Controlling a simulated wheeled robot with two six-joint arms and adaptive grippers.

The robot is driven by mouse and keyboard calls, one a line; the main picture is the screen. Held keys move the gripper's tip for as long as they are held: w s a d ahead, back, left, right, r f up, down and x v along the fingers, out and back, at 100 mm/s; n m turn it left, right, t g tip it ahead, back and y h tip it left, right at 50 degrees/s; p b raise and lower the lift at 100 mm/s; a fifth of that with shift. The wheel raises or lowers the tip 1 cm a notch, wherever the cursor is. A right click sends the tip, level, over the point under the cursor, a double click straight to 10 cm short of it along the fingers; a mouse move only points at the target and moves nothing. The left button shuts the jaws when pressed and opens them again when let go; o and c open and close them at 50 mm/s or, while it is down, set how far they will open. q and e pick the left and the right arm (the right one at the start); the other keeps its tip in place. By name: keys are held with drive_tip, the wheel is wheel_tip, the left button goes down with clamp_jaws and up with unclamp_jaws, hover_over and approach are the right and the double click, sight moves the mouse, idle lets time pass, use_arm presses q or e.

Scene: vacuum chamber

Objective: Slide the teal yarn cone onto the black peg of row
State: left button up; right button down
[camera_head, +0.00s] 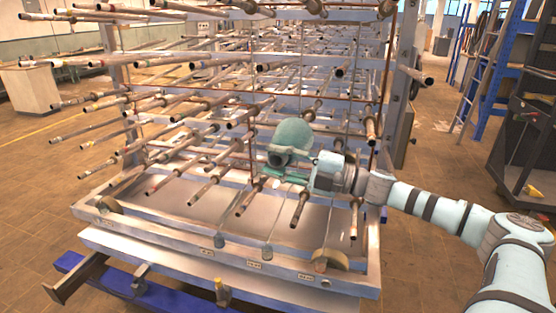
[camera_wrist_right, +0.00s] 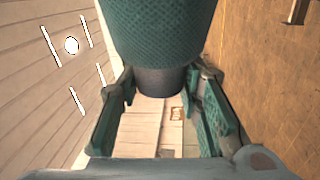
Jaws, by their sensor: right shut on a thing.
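The teal yarn cone (camera_head: 294,136) is in front of the rack's pegs, right of the picture's middle. My right gripper (camera_head: 284,174) is just below it, its arm coming in from the right. In the right wrist view the cone's teal textured side (camera_wrist_right: 160,30) fills the top middle, with a dark grey core end (camera_wrist_right: 160,81) below it. The fingers of my right gripper (camera_wrist_right: 160,105) stand on both sides of that core end, shut on the cone. Many brown pegs with dark parts (camera_head: 233,121) point out of the rack; I cannot tell which is the black one. My left gripper is not in view.
The metal rack's lower tray (camera_head: 180,215) lies beneath the pegs, above a blue base beam (camera_head: 115,283). Several pegs stick out close around the cone and gripper.

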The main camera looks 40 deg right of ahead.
drive_tip(key=shift+w+d+f+b, duration=0.1)
drive_tip(key=shift+w+d+b, duration=0.15)
drive_tip(key=shift+w+d, duration=0.35)
drive_tip(key=shift+w+d+f+b, duration=0.1)
drive_tip(key=shift+w+d+b, duration=0.25)
drive_tip(key=shift+d, duration=0.4)
drive_tip(key=shift+w+d+f+b, duration=0.1)
drive_tip(key=shift+w+d+b, duration=0.1)
drive_tip(key=shift+w+d, duration=0.4)
drive_tip(key=shift+s+d, duration=0.1)
drive_tip(key=shift+d, duration=0.05)
drive_tip(key=shift+r+p, duration=0.15)
drive_tip(key=shift+p, duration=0.4)
idle(0.5)
